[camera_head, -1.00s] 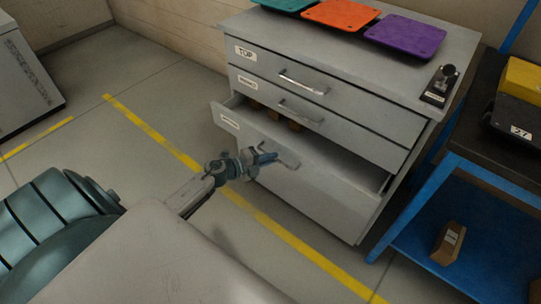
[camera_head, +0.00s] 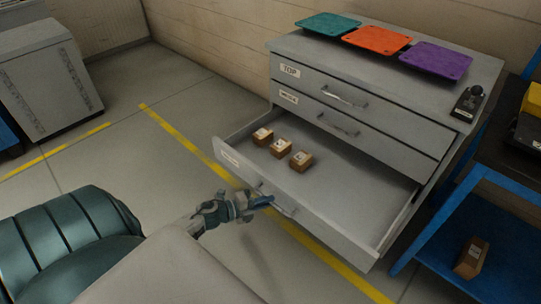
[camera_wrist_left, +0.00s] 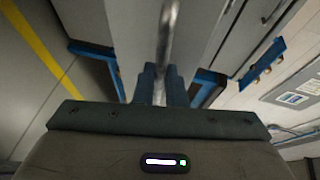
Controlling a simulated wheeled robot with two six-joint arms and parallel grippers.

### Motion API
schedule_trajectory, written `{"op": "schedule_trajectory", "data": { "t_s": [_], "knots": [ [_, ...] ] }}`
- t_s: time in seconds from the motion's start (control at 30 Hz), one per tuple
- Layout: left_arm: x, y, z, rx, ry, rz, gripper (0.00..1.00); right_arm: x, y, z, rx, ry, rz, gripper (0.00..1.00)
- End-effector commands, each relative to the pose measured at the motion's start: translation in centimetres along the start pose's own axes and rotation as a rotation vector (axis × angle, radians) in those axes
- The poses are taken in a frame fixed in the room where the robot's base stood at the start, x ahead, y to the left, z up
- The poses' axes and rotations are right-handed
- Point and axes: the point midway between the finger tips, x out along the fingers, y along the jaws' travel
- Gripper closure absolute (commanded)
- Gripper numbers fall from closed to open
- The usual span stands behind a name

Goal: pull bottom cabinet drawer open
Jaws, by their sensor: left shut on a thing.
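The grey cabinet (camera_head: 355,118) stands at the right of the head view. Its bottom drawer (camera_head: 345,190) is pulled well out, and its inside shows. The two upper drawers, one labelled TOP, are closed. My left gripper (camera_head: 268,200) is at the front of the bottom drawer, shut on the drawer's handle (camera_head: 285,210). In the left wrist view the handle bar (camera_wrist_left: 166,40) runs up from between the blue fingers (camera_wrist_left: 160,84). My right gripper is not in view.
Several small brown boxes (camera_head: 281,147) sit inside the bottom drawer. Teal, orange (camera_head: 376,40) and purple trays lie on the cabinet top beside a small black device (camera_head: 468,102). A blue-framed bench (camera_head: 470,178) stands close at the right. Floor with yellow lines is free at the left.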

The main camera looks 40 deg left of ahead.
Motion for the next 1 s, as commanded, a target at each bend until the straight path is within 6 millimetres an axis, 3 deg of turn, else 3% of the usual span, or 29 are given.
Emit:
{"op": "schedule_trajectory", "data": {
  "t_s": [0.5, 0.53, 0.63, 1.0],
  "knots": [
    [-0.49, 0.13, -0.16, 0.0, 0.0, 0.001, 1.0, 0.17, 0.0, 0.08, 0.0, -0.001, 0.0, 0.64],
    [-0.49, 0.13, -0.16, 0.0, 0.0, 0.001, 0.87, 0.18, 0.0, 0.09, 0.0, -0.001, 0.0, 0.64],
    [-0.48, 0.12, -0.16, 0.0, 0.0, 0.0, 0.68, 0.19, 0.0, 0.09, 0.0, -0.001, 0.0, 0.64],
    [-0.9, 0.17, -0.15, 0.001, 0.0, 0.001, 0.68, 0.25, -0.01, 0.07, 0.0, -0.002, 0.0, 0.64]
  ]
}}
